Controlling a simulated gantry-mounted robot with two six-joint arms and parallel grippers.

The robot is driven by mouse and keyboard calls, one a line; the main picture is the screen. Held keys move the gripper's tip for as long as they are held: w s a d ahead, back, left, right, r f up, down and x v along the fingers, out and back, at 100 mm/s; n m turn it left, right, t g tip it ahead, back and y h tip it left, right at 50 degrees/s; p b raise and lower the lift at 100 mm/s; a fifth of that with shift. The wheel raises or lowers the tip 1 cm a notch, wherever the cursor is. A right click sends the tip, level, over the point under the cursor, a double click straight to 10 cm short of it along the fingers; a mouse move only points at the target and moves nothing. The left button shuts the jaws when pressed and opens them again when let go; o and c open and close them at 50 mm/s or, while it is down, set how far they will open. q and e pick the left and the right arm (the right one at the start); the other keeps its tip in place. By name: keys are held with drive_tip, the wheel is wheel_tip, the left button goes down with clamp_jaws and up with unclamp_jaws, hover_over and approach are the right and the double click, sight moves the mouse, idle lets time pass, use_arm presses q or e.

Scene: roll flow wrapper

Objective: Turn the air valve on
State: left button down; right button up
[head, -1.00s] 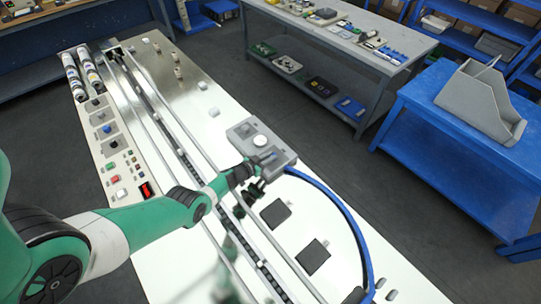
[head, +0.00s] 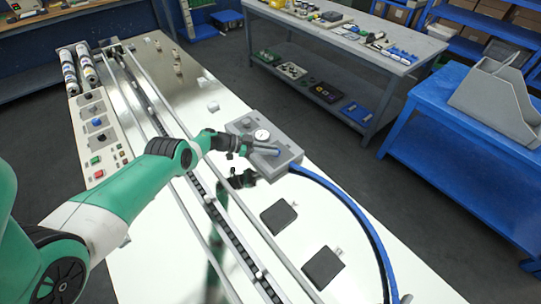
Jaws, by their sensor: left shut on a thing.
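The air valve unit is a grey box (head: 288,150) with a round white gauge (head: 262,135) on top, standing on the machine's pale deck. The fingertips are small and dark, so the exact grip is hard to see. A dark mirrored shape of the gripper shows on the shiny deck below. My right gripper is not in view.
A blue hose (head: 345,203) curves from the valve box to the bottom right. Two dark square plates (head: 279,216) lie in front of it. The long conveyor track (head: 222,226) runs under my left arm. A control panel (head: 97,135) with buttons is at the left.

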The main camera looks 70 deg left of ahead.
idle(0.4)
use_arm(q)
drive_tip(key=c, duration=0.9)
unclamp_jaws()
drive_tip(key=shift+o, duration=0.2)
drive_tip(key=shift+r, duration=0.1)
drive_tip(key=p+v, duration=0.1)
drive_tip(key=v, duration=0.1)
drive_tip(key=p+v, duration=0.4)
drive_tip(key=shift+s+r, duration=0.1)
drive_tip(key=shift+r, duration=0.3)
drive_tip(key=v, duration=0.1)
drive_tip(key=p+v, duration=0.1)
drive_tip(key=v, duration=0.3)
drive_tip(key=shift+s+a+f+p, duration=0.1)
drive_tip(key=shift+s+f+p, duration=0.05)
drive_tip(key=shift+f+p, duration=0.2)
